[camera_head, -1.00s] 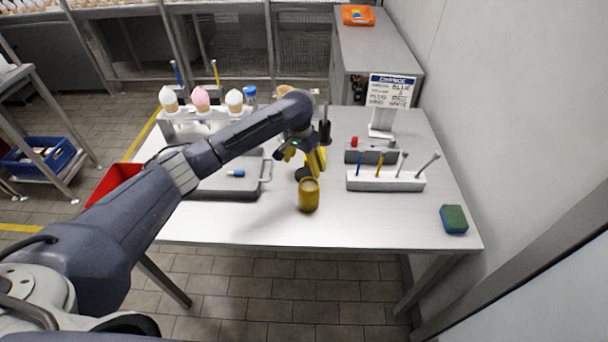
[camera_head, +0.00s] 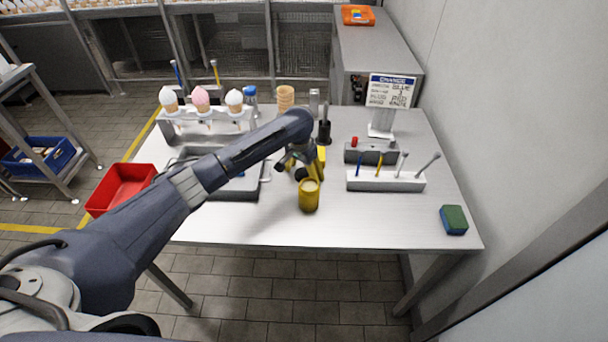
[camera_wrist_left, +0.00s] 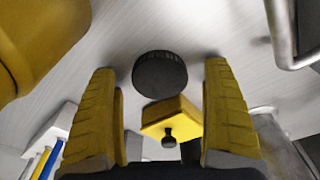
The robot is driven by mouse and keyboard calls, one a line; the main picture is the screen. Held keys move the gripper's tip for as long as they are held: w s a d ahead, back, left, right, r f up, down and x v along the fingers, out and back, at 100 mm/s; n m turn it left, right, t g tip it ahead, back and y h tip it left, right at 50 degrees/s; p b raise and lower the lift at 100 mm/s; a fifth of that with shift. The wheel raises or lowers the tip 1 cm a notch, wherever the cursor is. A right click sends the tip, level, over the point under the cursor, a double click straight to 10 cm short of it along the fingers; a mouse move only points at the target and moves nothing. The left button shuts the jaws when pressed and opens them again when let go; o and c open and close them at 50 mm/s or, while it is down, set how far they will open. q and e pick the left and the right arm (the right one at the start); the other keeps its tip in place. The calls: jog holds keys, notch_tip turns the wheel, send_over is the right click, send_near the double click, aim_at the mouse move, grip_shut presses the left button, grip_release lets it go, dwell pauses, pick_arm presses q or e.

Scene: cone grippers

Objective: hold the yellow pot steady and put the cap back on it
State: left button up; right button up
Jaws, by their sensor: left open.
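A round black cap with a ridged edge (camera_wrist_left: 159,75) lies on the table close behind the pot. My left gripper (camera_head: 301,168) is just behind the pot, pointing down. In the left wrist view its yellow fingers (camera_wrist_left: 160,72) are apart, with the cap between and ahead of their tips, and nothing gripped. My right gripper is not in view.
A yellow block with a black knob (camera_wrist_left: 178,114) is beside the cap. A grey tray (camera_head: 232,194) with a handle lies left. A white holder with brushes (camera_head: 386,183) stands right, and a green-blue sponge (camera_head: 454,219) lies further right. The table's front is clear.

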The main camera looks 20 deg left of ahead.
aim_at(304, 174)
pick_arm(q)
jog(key=c, duration=0.9)
jog(key=shift+r, duration=0.15)
notch_tip(304, 174, up, 20)
dwell(0.7)
